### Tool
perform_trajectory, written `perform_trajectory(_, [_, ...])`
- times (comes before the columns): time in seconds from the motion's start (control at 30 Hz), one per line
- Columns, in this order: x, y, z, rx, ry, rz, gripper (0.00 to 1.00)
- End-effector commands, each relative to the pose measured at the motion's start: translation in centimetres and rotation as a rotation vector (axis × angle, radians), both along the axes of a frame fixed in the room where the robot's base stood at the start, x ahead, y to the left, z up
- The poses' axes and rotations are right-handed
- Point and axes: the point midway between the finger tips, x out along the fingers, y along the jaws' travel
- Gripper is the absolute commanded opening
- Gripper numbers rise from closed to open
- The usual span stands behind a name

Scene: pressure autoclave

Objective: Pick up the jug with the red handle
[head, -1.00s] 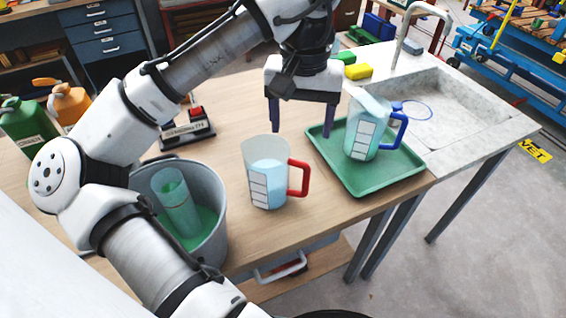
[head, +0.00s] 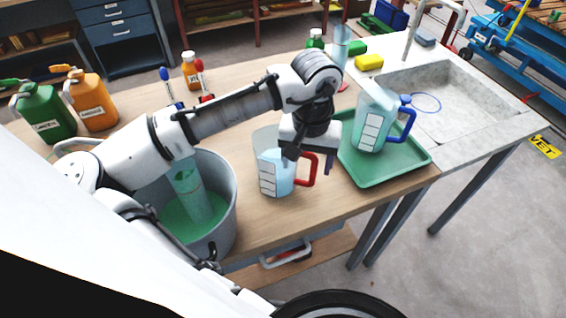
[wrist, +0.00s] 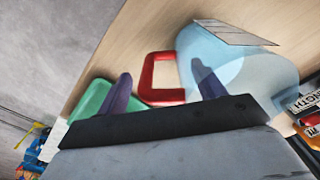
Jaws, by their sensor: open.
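The jug with the red handle (head: 270,178) stands upright on the wooden table, clear-walled with pale blue liquid and a white scale label. Its red handle (head: 313,172) points right. My gripper (head: 308,163) is open and empty, just over the handle side of the jug, and hides part of its upper rim. In the wrist view the two dark fingers (wrist: 161,68) are spread with the red handle (wrist: 147,80) between them in the picture. The jug body (wrist: 235,68) lies beyond the right finger. I cannot tell whether the fingers touch it.
A green tray (head: 385,174) holding a blue-handled jug (head: 370,128) is close on the right. A grey bucket (head: 226,210) with green liquid and a clear cylinder stands left. Green (head: 45,115) and orange (head: 92,103) canisters stand at far left. The sink (head: 440,95) is back right.

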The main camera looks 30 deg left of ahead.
Motion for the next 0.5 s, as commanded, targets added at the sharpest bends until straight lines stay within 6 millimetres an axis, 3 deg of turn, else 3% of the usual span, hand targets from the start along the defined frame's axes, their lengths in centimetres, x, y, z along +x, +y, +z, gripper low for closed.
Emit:
perform_trajectory(0.27, [0.02,-0.02,-0.3,-0.001,-0.001,0.0,0.67])
perform_trajectory(0.5, [0.02,-0.03,-0.28,-0.001,-0.001,-0.001,0.36])
